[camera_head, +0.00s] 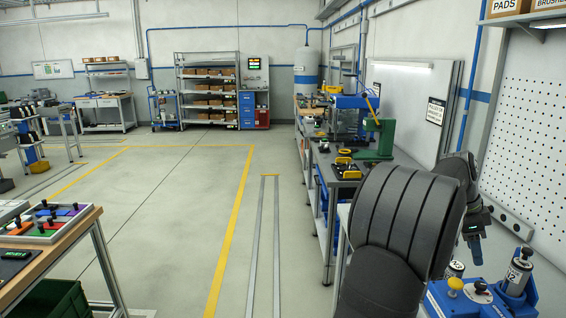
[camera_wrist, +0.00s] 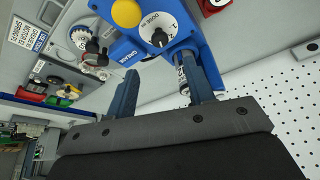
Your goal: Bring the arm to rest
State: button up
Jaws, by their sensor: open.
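My gripper (camera_wrist: 158,68) shows in the wrist view with its two blue fingers apart and nothing between them. A blue grease unit (camera_wrist: 122,48) with a yellow button and a white dose dial is beyond the fingertips; I cannot tell how far. In the head view my dark arm fills the lower right, and part of my gripper (camera_head: 475,248) shows behind it, above the grease unit (camera_head: 442,300). The rest of my gripper is hidden there by my arm.
A white pegboard wall (camera_head: 535,140) stands close at the right. Grey canisters (camera_head: 516,272) stand by the grease unit. A workbench with a green press (camera_head: 380,140) runs along the right wall. A wooden table (camera_head: 60,245) is at lower left. The middle floor is clear.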

aim_at(481, 285)
jog(key=x, duration=1)
jog(key=n, duration=0.1)
jog(key=n+t, duration=0.1)
jog(key=n, duration=0.1)
jog(key=shift+s+r+h, duration=0.15)
jog(key=shift+r+h, duration=0.05)
jog(key=shift+h, duration=0.1)
jog(key=n+t, duration=0.2)
jog(key=n, duration=0.3)
jog(key=shift+s, duration=0.2)
jog(key=shift+s+d+n+t+y, duration=0.1)
jog(key=shift+n+t+y, duration=0.3)
jog(key=shift+n, duration=0.8)
jog(key=shift+s+n+t+y, duration=0.15)
jog(key=shift+n+t, duration=0.35)
jog(key=shift+n, duration=0.7)
jog(key=shift+d+n+t+y, duration=0.1)
jog(key=shift+n+t+y, duration=0.2)
jog(key=shift+n, duration=0.75)
jog(key=shift+n+t+y, duration=0.2)
jog(key=shift+n+y, duration=0.15)
jog(key=shift+n, duration=0.7)
